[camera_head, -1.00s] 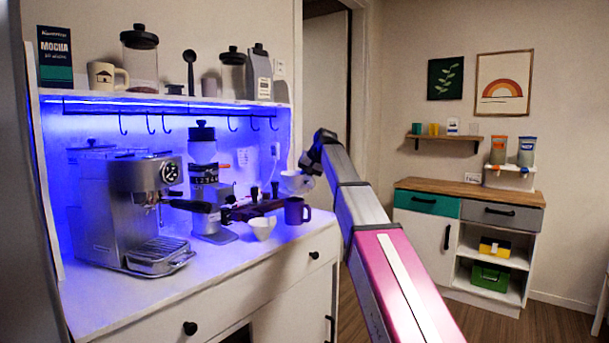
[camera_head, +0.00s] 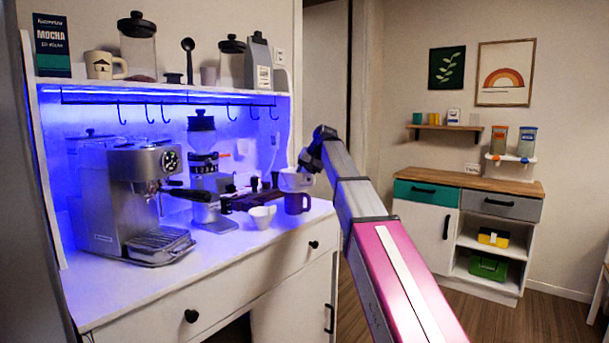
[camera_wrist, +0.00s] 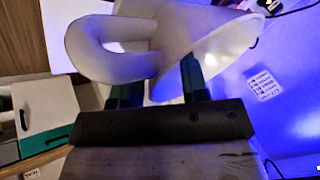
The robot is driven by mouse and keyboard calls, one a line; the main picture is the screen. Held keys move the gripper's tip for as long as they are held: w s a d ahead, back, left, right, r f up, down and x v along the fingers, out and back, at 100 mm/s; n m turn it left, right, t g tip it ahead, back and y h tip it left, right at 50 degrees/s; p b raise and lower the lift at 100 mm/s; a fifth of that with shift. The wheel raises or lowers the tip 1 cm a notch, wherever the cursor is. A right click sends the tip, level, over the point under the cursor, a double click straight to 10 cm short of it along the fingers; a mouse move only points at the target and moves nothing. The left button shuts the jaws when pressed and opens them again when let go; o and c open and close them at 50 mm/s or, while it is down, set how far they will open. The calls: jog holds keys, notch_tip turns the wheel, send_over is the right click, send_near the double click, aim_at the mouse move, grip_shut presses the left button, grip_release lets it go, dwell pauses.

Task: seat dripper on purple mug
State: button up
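The white dripper (camera_head: 291,181) is in my gripper (camera_head: 305,167), just above the purple mug (camera_head: 297,204) in the head view. The mug stands upright near the counter's right end. The gap between dripper and mug rim looks very small; I cannot tell whether they touch. In the wrist view the dripper (camera_wrist: 195,30) fills the top, with its looped handle at the left. My gripper (camera_wrist: 160,88) has its two dark fingers against the dripper, partly hidden by it. The mug is not visible in the wrist view.
A white cup (camera_head: 262,217) stands on the counter just left of the mug. A dark rack (camera_head: 245,200) with tampers, a grinder (camera_head: 204,165) and the espresso machine (camera_head: 140,195) are further left. The counter front (camera_head: 215,255) is clear.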

jog(key=v, duration=1.1)
jog(key=shift+f, duration=0.1)
